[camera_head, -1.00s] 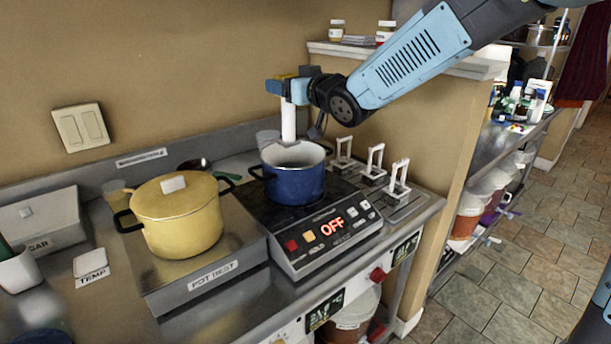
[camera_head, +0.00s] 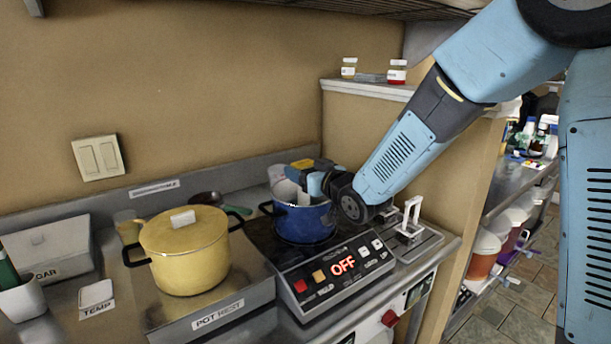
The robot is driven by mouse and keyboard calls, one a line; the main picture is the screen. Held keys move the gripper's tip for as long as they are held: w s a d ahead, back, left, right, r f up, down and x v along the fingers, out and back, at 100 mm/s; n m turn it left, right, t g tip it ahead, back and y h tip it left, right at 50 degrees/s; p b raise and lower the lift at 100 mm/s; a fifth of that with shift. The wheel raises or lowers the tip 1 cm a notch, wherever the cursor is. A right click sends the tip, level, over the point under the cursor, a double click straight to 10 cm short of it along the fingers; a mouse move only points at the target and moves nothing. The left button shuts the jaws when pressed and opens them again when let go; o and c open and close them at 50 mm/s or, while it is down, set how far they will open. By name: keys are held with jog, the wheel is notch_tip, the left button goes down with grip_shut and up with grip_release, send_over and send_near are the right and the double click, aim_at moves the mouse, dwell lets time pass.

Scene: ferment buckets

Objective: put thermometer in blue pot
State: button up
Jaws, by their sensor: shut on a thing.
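The blue pot (camera_head: 303,224) stands upright on the black hob, partly behind my arm. My gripper (camera_head: 304,178) is low over the pot's mouth, shut on the white thermometer (camera_head: 303,197). The thermometer points down, with its lower part inside the pot's rim. The pot's front wall hides its lower end, so I cannot tell if it touches the bottom.
A yellow lidded pot (camera_head: 186,262) stands on the pot rest (camera_head: 218,314) to the left. The hob's control panel (camera_head: 346,276) reads OFF. A white rack (camera_head: 410,218) stands to the right. Jars sit on the ledge (camera_head: 375,88) behind my arm.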

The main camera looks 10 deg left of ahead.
jog(key=shift+f, duration=0.5)
jog(key=o, duration=1.6)
jog(key=v, duration=1.2)
jog(key=shift+s, duration=0.1)
